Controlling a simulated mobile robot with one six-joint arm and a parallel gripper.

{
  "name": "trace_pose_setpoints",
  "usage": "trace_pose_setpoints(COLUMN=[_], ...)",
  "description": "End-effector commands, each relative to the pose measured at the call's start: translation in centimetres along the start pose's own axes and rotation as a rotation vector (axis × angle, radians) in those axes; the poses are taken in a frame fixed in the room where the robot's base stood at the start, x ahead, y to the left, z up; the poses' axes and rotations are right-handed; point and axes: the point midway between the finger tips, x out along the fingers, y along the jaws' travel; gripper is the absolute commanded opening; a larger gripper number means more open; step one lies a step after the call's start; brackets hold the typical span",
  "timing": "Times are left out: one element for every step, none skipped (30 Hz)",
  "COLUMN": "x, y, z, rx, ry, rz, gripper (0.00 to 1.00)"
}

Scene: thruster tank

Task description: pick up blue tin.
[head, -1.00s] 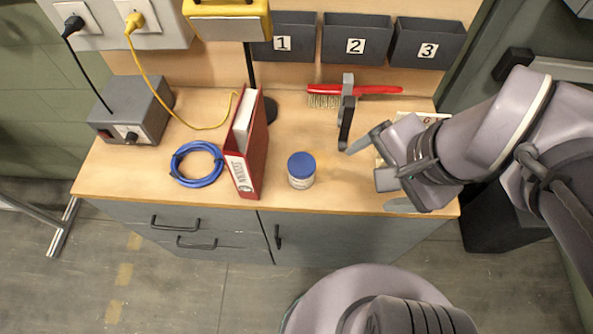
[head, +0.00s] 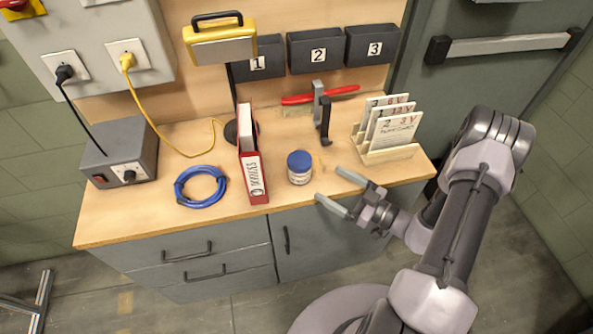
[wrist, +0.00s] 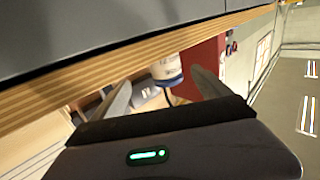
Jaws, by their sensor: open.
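The blue tin (head: 300,167) has a blue lid and a pale labelled body. It stands upright near the front edge of the wooden worktop, just right of a red binder. My gripper (head: 328,187) is open and empty, to the right of the tin and apart from it, near the worktop's front edge. In the wrist view the pale body of the tin (wrist: 166,68) shows beyond and between the open fingers (wrist: 160,92). The worktop edge hides part of it there.
The red binder (head: 253,172) stands close left of the tin. A blue cable coil (head: 201,187) lies farther left. A card rack (head: 388,152) stands at the right. The worktop (head: 330,155) is clear right of the tin.

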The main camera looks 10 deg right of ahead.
Motion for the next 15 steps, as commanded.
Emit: trace_pose_setpoints(x=[1.4,2.1,3.0,3.6,4.2,4.8,5.1,5.4,5.7,6.0,6.5,7.2,7.8,8.4,9.2], y=[-0.2,-0.1,-0.2,-0.2,-0.2,-0.1,-0.1,-0.1,-0.1,-0.2,-0.3,-0.5,-0.7,-0.9,-1.1], z=[0.3,0.3,0.3,0.2,0.2,0.2,0.1,0.1,0.0,0.0,-0.1,-0.3,-0.5,-0.7,-1.0], rx=[-0.002,-0.003,-0.004,-0.003,-0.004,-0.004,-0.004,-0.004,-0.004,-0.004,-0.005,-0.006,-0.006,-0.007,-0.006], ry=[0.0,0.0,0.0,0.0,0.0,-0.001,0.0,-0.001,0.0,0.0,0.0,0.0,0.0,0.0,0.0], rz=[-0.006,-0.007,-0.007,-0.006,-0.006,-0.005,-0.005,-0.005,-0.004,-0.005,-0.006,-0.007,-0.008,-0.008,-0.008], gripper=[0.87,0.87,0.87,0.87,0.87,0.87,0.87,0.87,0.87,0.87,0.87,0.87,0.87,0.87,0.87])
